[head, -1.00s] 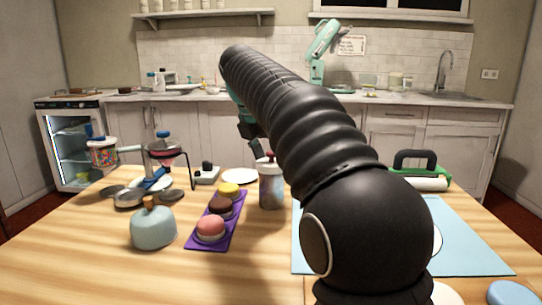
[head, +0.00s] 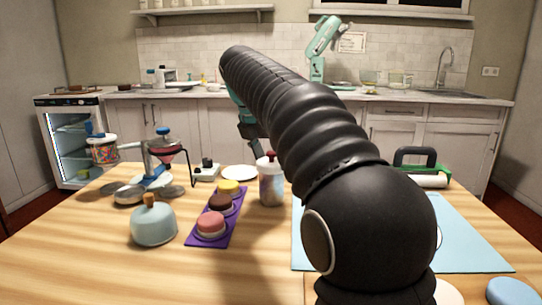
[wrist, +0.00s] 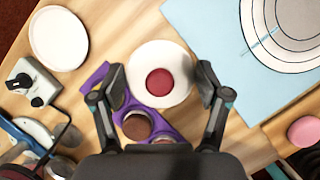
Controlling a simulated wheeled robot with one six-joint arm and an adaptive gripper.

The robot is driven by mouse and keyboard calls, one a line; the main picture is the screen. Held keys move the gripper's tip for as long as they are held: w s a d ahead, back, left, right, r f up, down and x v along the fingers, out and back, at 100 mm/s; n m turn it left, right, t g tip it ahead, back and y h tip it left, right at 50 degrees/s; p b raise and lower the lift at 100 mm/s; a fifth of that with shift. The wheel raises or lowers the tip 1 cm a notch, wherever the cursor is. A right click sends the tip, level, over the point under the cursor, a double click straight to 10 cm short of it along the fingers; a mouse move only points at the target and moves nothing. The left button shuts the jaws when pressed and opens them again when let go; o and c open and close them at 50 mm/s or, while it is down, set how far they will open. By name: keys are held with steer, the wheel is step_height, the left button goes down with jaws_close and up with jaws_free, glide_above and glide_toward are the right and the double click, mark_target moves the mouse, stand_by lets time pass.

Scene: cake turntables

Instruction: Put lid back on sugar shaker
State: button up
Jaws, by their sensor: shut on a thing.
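The sugar shaker (head: 271,188) stands upright on the wooden table, left of my arm in the head view. Its white lid with a dark red round top (wrist: 160,82) shows from above in the wrist view, centred between my fingers. My gripper (wrist: 160,88) is shut on the lid, one finger at each side. In the head view the lid is at the shaker's mouth; I cannot tell if it is fully seated. My arm hides most of the gripper there.
Left of the shaker lies a purple tray (head: 193,240) with small round cakes. A pale blue domed pot (head: 153,228) stands beside it. A white plate (head: 239,172) lies behind, and a light blue mat (head: 465,235) on the right. Metal stands (head: 130,194) crowd the left.

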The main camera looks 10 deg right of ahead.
steer(key=shift+f, duration=0.15)
stand_by(0.6)
steer(key=o, duration=0.8)
steer(key=shift+r, duration=0.75)
steer(key=shift+r, duration=0.35)
steer(key=shift+r, duration=2.4)
